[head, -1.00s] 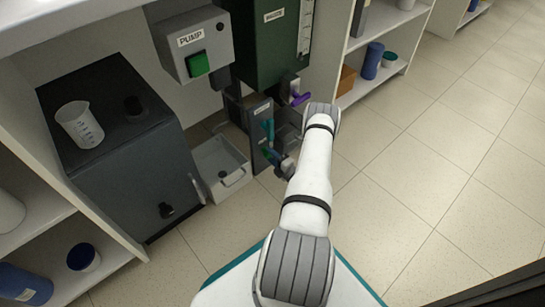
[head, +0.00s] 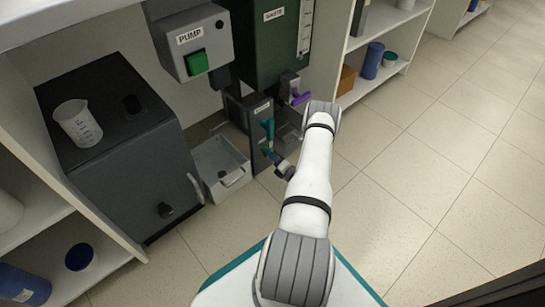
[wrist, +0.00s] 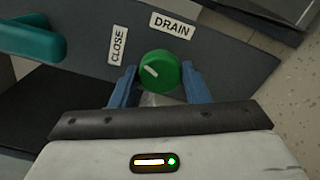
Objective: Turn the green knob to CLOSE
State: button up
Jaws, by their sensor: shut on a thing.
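The green knob (wrist: 164,63) sits on a dark grey panel in the wrist view. It has a white pointer mark on its left half, slanting up and left toward the CLOSE label. The white CLOSE label (wrist: 118,45) is up and left of the knob, and the white DRAIN label (wrist: 171,25) is above it. My gripper (wrist: 158,72) has its blue fingers on either side of the knob and is shut on it. In the head view my arm reaches to the panel (head: 262,150) below the green tank, and the knob is hidden there.
A teal handle (wrist: 30,38) sticks out left of the CLOSE label. The head view shows a purple lever (head: 301,98), a grey pump box with a green button (head: 197,63), a white bin (head: 217,155) and a beaker (head: 77,122). The floor to the right is clear.

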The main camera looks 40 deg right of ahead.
jog(key=shift+n, duration=0.8)
jog(key=n, duration=0.3)
jog(key=shift+a, duration=0.1)
jog(key=o, duration=1)
jog(key=shift+c, duration=0.2)
jog(key=shift+s, duration=0.1)
jog(key=s+p, duration=0.1)
jog(key=s, duration=0.6)
jog(key=shift+s+d, duration=0.4)
